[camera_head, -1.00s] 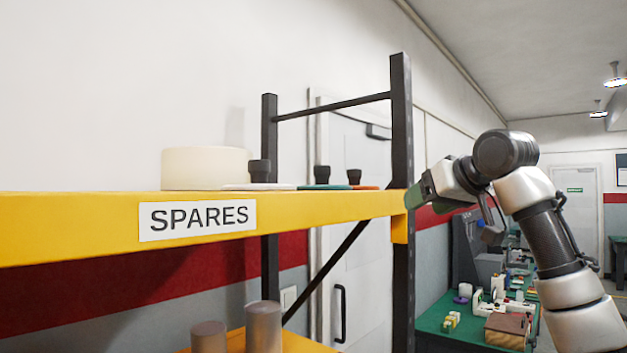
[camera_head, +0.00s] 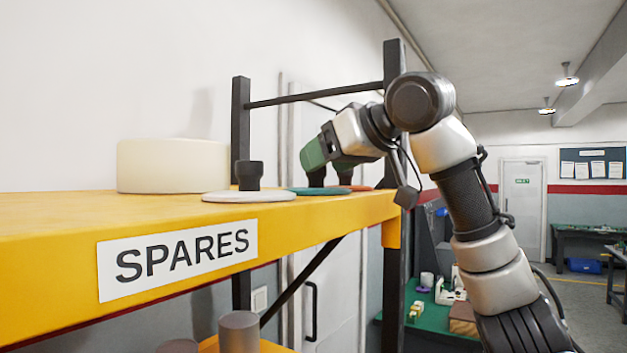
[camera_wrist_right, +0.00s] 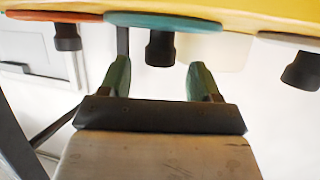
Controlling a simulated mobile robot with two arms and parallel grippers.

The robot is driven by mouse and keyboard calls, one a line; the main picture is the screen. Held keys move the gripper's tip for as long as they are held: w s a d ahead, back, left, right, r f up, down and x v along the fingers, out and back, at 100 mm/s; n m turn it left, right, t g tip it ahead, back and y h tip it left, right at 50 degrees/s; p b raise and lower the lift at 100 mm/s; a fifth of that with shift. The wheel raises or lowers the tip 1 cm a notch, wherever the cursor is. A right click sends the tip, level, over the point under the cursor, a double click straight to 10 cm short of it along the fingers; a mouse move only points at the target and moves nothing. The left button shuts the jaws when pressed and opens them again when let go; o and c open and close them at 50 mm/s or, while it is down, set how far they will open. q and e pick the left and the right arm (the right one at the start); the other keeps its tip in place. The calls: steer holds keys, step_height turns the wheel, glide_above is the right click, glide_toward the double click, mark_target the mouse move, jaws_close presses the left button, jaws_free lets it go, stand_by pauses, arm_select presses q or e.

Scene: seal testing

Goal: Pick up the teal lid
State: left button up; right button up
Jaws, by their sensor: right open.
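The teal lid (camera_head: 322,191) is a flat disc with a dark knob, on the yellow shelf between the white lid (camera_head: 249,196) and the orange lid (camera_head: 358,188). My right gripper (camera_head: 312,160) is over the teal lid, and its green fingers partly hide the lid's knob. In the right wrist view, the teal lid (camera_wrist_right: 185,22) is ahead, and its dark knob (camera_wrist_right: 160,48) is roughly between the two open fingers of the right gripper (camera_wrist_right: 159,80). The fingers look empty, and I cannot tell whether they touch the knob. My left gripper is out of view.
The yellow shelf (camera_head: 60,215) carries a SPARES label and a cream round block (camera_head: 172,165) at the left. The dark rack post (camera_head: 394,62) stands close to my right arm. The white lid's knob (camera_head: 249,174) stands left of the gripper.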

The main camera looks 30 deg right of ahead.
steer(key=shift+p+x, duration=0.65)
steer(key=shift+x, duration=0.55)
steer(key=shift+w+f, duration=0.2)
steer(key=shift+w, duration=0.05)
steer(key=shift+f, duration=0.1)
steer(key=shift+c, duration=1)
steer(key=c, duration=0.7)
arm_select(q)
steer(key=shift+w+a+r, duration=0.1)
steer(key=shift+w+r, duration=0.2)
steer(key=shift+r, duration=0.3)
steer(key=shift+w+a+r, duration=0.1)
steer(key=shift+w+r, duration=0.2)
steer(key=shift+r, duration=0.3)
arm_select(e)
jaws_close()
